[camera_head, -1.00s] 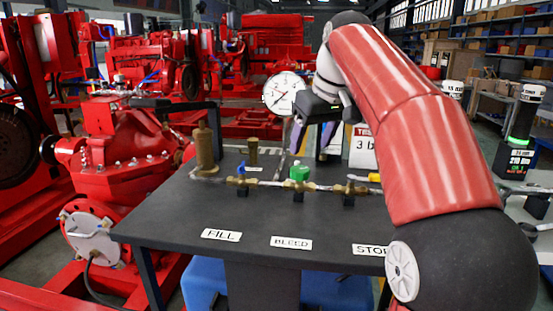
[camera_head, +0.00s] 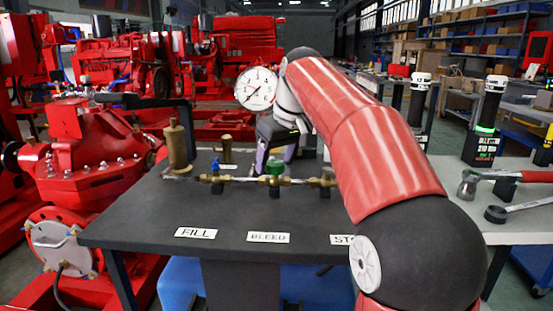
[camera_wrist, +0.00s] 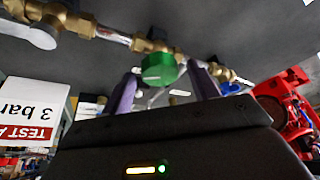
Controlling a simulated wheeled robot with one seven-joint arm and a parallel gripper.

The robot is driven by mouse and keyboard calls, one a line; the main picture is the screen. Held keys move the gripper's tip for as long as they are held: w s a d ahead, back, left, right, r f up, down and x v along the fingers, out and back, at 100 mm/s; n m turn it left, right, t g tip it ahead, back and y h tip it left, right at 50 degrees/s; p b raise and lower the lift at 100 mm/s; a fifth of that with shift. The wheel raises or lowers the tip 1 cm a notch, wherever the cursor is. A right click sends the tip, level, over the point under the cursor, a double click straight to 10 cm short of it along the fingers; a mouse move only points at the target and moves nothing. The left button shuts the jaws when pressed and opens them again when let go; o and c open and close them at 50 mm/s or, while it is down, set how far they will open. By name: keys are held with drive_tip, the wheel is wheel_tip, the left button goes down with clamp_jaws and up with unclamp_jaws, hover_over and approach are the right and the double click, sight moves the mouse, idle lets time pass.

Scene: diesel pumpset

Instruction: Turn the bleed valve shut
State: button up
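The bleed valve's green knob (camera_head: 275,167) sits on the brass pipe run, in line with the BLEED label (camera_head: 268,237). It also shows in the wrist view (camera_wrist: 160,70). Whether the tips reach fully around the knob I cannot tell. The knob's turned position is not readable.
A blue-handled valve (camera_head: 216,166) is left of the knob, above the FILL label (camera_head: 195,233). A pressure gauge (camera_head: 256,88) stands behind. My arm covers the pipe's right end. A brass cylinder (camera_head: 178,147) stands at the left. Tools (camera_head: 500,180) lie on the right table.

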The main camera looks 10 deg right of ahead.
drive_tip(key=c, duration=0.9)
drive_tip(key=shift+m, duration=0.3)
drive_tip(key=m+p, duration=0.1)
drive_tip(key=m+h+p, duration=0.1)
drive_tip(key=m, duration=0.1)
drive_tip(key=m+h+p, duration=0.1)
drive_tip(key=shift+a+r+m, duration=0.15)
drive_tip(key=shift+a+m, duration=0.1)
drive_tip(key=shift+m, duration=0.05)
drive_tip(key=m+h+p, duration=0.2)
drive_tip(key=m, duration=0.3)
drive_tip(key=shift+a+p, duration=0.1)
drive_tip(key=shift+p, duration=0.2)
drive_tip(key=m+g+h, duration=0.1)
drive_tip(key=m, duration=0.2)
drive_tip(key=m+g+h, duration=0.1)
drive_tip(key=m, duration=0.2)
drive_tip(key=shift+w+a+m, duration=0.15)
drive_tip(key=shift+w+m, duration=0.05)
drive_tip(key=shift+m, duration=0.2)
drive_tip(key=m+g, duration=0.1)
drive_tip(key=m, duration=0.2)
drive_tip(key=m+g, duration=0.1)
drive_tip(key=m, duration=0.2)
drive_tip(key=shift+w+m+g, duration=0.2)
drive_tip(key=shift+m+g, duration=0.1)
